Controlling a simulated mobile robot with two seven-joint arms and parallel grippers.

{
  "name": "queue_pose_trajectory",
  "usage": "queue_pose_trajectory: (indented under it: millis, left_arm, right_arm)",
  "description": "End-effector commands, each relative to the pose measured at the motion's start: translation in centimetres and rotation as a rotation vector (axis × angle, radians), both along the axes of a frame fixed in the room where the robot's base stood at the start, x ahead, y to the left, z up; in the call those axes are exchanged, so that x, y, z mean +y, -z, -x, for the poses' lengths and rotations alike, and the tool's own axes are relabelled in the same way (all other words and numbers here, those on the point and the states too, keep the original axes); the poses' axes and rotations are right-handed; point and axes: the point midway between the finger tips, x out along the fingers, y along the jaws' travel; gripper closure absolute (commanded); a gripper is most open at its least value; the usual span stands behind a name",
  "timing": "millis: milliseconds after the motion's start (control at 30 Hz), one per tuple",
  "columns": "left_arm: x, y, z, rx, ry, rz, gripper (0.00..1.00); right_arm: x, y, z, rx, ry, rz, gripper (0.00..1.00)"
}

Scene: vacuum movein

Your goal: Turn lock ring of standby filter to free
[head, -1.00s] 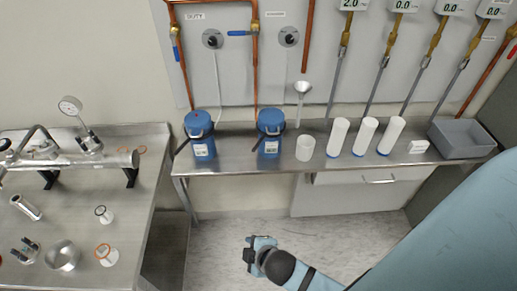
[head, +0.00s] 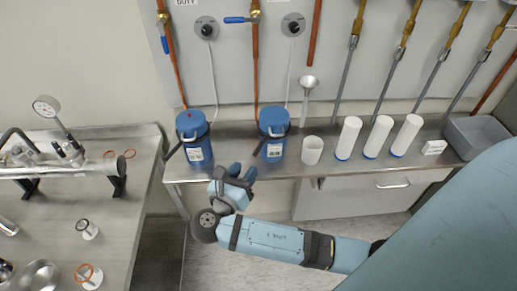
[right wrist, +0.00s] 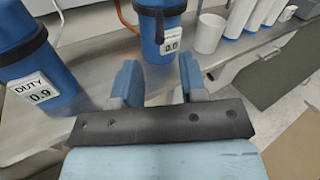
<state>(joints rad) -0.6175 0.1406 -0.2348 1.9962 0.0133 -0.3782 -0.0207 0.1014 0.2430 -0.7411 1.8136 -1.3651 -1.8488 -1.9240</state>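Two blue filter canisters stand on the steel bench. The left canister (head: 192,135) carries a label reading DUTY 0.9 in the right wrist view (right wrist: 22,50). The right canister (head: 273,133), with a 0.0 reading in the right wrist view (right wrist: 148,8), appears to be the standby filter. My right gripper (head: 240,174) is in front of the bench edge, between the canisters and apart from both. Its fingers (right wrist: 158,75) are open and empty. My left gripper is not in view.
A white cup (head: 312,152), several white cartridges (head: 348,138) and a grey bin (head: 475,137) stand on the bench to the right. A steel table (head: 120,215) with a gauge and fittings is at left. Pipes and valves line the wall behind.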

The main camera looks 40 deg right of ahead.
Motion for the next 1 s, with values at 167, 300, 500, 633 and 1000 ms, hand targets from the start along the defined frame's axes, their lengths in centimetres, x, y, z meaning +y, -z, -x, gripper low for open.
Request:
queue_pose_trajectory:
  millis: [167,300,500,633,1000]
  left_arm:
    - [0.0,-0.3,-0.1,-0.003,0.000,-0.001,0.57]
    - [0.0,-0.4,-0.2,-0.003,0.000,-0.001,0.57]
    - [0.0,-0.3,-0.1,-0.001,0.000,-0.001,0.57]
    - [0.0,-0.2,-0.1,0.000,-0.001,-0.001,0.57]
    - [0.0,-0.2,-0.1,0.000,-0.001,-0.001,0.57]
  right_arm:
    - [-3.6,-0.1,-1.9,-0.001,0.001,0.002,0.61]
    - [-5.7,0.0,-3.0,-0.001,0.001,0.001,0.61]
    - [-7.4,0.0,-4.0,0.001,-0.002,-0.001,0.61]
    - [-7.7,0.1,-4.2,0.000,-0.001,-0.002,0.61]
    - [-7.7,0.1,-4.1,0.000,-0.002,-0.003,0.95]
